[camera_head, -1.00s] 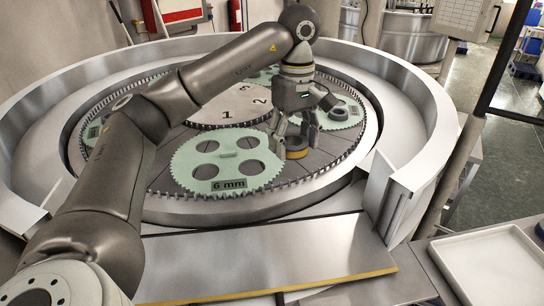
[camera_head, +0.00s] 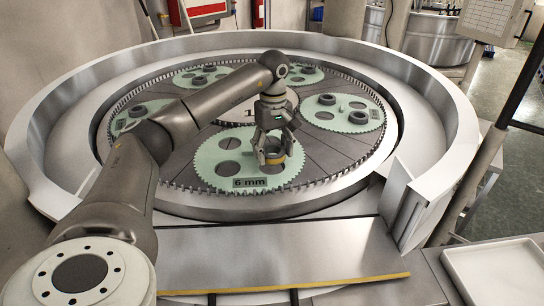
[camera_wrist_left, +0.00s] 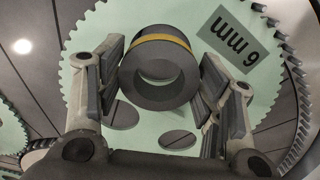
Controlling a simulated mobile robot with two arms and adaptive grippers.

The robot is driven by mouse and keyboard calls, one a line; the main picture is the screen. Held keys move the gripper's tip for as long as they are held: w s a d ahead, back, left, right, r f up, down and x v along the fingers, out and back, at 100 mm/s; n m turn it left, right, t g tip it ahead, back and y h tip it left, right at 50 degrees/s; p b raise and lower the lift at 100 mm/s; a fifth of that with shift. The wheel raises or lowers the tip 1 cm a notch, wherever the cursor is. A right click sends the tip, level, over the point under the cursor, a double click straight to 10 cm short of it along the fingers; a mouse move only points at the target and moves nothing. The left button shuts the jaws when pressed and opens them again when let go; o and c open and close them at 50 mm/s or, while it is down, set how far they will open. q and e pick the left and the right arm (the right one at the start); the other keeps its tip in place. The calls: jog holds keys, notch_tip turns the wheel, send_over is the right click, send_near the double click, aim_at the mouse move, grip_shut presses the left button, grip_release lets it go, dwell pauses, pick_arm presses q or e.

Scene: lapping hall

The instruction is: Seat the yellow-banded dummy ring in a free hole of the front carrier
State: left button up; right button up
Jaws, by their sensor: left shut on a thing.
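My left gripper (camera_head: 272,154) is shut on the dark dummy ring with a yellow band (camera_head: 271,158). In the left wrist view the dummy ring (camera_wrist_left: 160,68) sits between the two fingers, its bore showing. The ring is over the right part of the front carrier (camera_head: 207,156), a light green toothed plate marked "6 mm". Open holes show in the carrier (camera_wrist_left: 85,45) below the ring in the wrist view. Whether the ring touches the carrier I cannot tell. The gripper and ring hide part of the carrier's right side. My right gripper is out of view.
Other green carriers holding dark rings stand around the plate, including the right carrier (camera_head: 372,118). A high metal rim (camera_head: 440,130) encloses the machine. A steel ledge (camera_head: 290,250) lies in front, and a white tray (camera_head: 500,275) stands at the lower right.

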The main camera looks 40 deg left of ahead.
aim_at(272, 168)
pick_arm(q)
jog(key=f, duration=0.1)
jog(key=f+p, duration=0.2)
jog(key=shift+a, duration=0.25)
jog(key=shift+f, duration=0.2)
jog(key=shift+d, duration=0.1)
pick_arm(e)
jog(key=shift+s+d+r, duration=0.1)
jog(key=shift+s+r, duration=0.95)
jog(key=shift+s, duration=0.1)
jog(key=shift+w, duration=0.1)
pick_arm(q)
jog(key=o, duration=1.1)
jog(key=shift+f, duration=0.15)
jog(key=shift+c, duration=0.2)
jog(key=shift+o, duration=1.6)
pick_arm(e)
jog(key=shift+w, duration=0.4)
pick_arm(q)
jog(key=shift+r, duration=0.25)
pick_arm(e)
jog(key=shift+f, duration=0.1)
